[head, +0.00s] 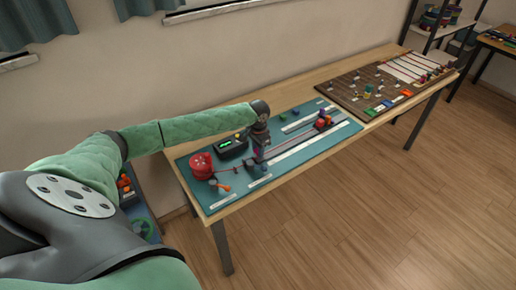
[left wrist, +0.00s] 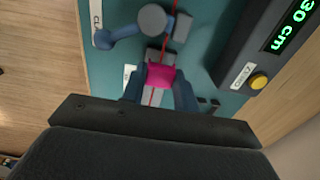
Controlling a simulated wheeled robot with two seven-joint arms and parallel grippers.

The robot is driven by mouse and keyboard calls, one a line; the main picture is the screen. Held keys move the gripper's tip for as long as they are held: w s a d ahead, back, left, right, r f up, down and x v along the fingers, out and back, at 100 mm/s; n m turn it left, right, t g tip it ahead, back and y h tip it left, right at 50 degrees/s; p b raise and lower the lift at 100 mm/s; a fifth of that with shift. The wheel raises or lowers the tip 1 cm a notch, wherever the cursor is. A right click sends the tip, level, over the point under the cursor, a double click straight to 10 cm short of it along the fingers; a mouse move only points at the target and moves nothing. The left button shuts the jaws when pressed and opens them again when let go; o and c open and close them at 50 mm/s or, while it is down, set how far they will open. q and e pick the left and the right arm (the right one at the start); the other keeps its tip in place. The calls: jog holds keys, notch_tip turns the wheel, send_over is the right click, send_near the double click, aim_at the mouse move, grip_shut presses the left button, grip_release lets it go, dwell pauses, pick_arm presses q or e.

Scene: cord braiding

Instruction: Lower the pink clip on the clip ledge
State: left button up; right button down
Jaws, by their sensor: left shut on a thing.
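The pink clip (left wrist: 161,76) is between the two blue-grey fingers of my left gripper (left wrist: 160,92) in the left wrist view, and the gripper is shut on it. A thin red cord (left wrist: 171,22) runs down to the clip and shows again below it. Grey blocks (left wrist: 153,56) lie right by the clip; I cannot tell whether one is the clip ledge or whether the clip touches it. In the head view my left gripper (head: 260,153) is low over the teal mat (head: 222,196), and the clip is too small to make out. My right gripper is not in view.
A grey round clamp (left wrist: 153,18) with a blue lever is close ahead of the fingers. A dark length meter (head: 231,146) stands beside the gripper. A red round object (head: 201,165) is to its left. A brown board (head: 385,84) with small parts lies farther right.

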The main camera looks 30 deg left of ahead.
pick_arm(q)
jog(key=shift+f, duration=0.15)
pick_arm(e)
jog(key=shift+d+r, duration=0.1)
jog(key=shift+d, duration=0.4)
pick_arm(q)
jog(key=shift+f, duration=0.45)
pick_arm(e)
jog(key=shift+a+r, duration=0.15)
pick_arm(q)
jog(key=shift+f, duration=0.45)
jog(key=o, duration=1)
